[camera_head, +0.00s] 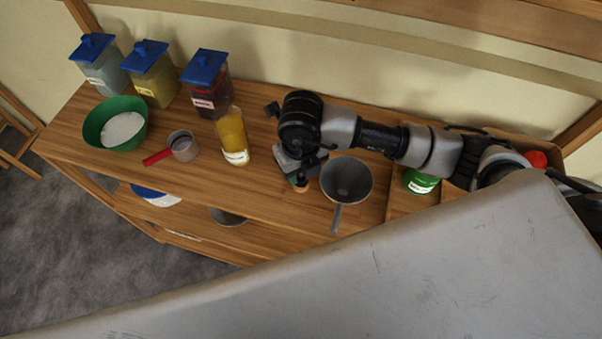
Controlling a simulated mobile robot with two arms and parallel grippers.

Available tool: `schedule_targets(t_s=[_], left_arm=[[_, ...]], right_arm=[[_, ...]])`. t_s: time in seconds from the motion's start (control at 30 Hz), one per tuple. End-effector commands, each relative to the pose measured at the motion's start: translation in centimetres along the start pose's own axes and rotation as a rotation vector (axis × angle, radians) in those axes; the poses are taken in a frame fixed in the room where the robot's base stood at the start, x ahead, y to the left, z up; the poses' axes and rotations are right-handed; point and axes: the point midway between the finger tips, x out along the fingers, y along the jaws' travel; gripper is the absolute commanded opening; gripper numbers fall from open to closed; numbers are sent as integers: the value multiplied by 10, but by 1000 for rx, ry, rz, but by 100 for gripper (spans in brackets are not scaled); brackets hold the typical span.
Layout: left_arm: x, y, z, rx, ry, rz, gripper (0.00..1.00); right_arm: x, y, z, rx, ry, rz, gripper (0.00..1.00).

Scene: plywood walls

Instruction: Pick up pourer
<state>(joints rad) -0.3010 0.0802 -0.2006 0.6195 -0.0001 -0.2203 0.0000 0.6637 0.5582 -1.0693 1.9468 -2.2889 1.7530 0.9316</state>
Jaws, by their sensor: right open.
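My right gripper (300,176) reaches in from the right and points down over the middle of the wooden counter. It is open. A small tan thing (301,188) shows just below its fingertips, mostly hidden by the gripper; it may be the pourer, but I cannot tell its shape or whether the fingers touch it. My left gripper is not in view.
Left of the gripper are a yellow-filled glass container (233,140), a red-handled cup (183,146) and a green bowl (113,124) with white contents. Blue-lidded jars (206,85) stand behind. A green jar (420,183) is at right. A wall runs along the back.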

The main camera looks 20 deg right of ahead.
Motion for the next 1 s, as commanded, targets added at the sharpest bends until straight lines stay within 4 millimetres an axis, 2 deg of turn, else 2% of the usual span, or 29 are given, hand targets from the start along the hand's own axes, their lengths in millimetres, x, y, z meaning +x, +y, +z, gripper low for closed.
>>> schedule_targets(t_s=[0.27, 0.5, 0.53, 1.0], left_arm=[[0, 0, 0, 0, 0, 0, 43], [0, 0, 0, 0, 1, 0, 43], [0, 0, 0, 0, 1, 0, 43], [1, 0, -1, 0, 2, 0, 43]], right_arm=[[4, 0, 0, -1, -1, 0, 39], [3, 0, 0, -1, -1, 1, 2], [3, 0, 0, -1, -1, 1, 0], [0, 0, 1, 0, -2, 1, 0]])
